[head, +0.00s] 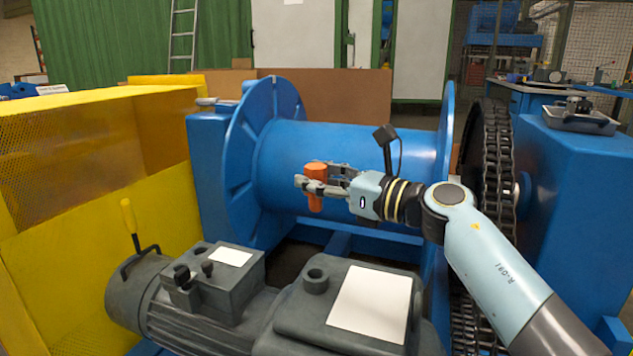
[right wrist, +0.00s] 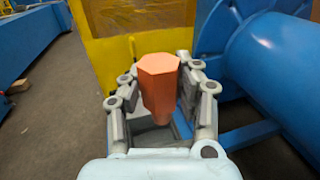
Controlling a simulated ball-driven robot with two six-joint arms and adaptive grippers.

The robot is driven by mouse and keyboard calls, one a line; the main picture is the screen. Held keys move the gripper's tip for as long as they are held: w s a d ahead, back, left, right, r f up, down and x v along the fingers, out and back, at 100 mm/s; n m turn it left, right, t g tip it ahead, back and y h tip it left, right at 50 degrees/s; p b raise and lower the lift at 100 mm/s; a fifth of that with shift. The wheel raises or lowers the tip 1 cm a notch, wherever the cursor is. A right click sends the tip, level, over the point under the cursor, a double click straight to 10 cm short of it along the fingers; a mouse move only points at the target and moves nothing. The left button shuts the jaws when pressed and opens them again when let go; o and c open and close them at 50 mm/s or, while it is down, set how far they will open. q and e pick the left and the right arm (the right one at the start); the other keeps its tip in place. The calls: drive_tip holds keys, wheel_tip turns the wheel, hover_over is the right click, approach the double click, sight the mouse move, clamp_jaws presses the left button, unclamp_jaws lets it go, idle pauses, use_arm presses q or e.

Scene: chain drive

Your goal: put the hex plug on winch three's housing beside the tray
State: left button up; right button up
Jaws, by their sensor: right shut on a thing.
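The orange hex plug (head: 316,172) is in my right gripper (head: 310,187), in front of the blue winch drum in the head view. The right wrist view shows the plug (right wrist: 158,85) upright between the two fingers, its hexagonal head up and a narrower end below. The right gripper is shut on it, clear of any surface. The grey tray (head: 596,125) rests on top of the blue housing (head: 570,160) at the far right, beyond the chain. No number on that housing is legible. My left gripper is not in view.
The blue drum (head: 345,150) with its flanges and the black chain (head: 490,150) stand between the plug and the right housing. A dark grey motor and gearbox (head: 285,320) fill the front. A yellow mesh guard (head: 90,170) stands left. The housing top before the tray looks clear.

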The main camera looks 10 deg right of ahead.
wheel_tip(320, 180, up, 2)
drive_tip(key=shift+r+p, duration=0.15)
drive_tip(key=shift+p, duration=0.5)
drive_tip(key=shift+s+a, duration=0.1)
drive_tip(key=shift+s, duration=0.25)
drive_tip(key=s+a+p, duration=0.1)
drive_tip(key=s+p, duration=0.1)
drive_tip(key=s, duration=0.6)
drive_tip(key=s+a+p, duration=0.2)
drive_tip(key=s+p, duration=0.1)
drive_tip(key=s, duration=0.6)
drive_tip(key=shift+a, duration=0.25)
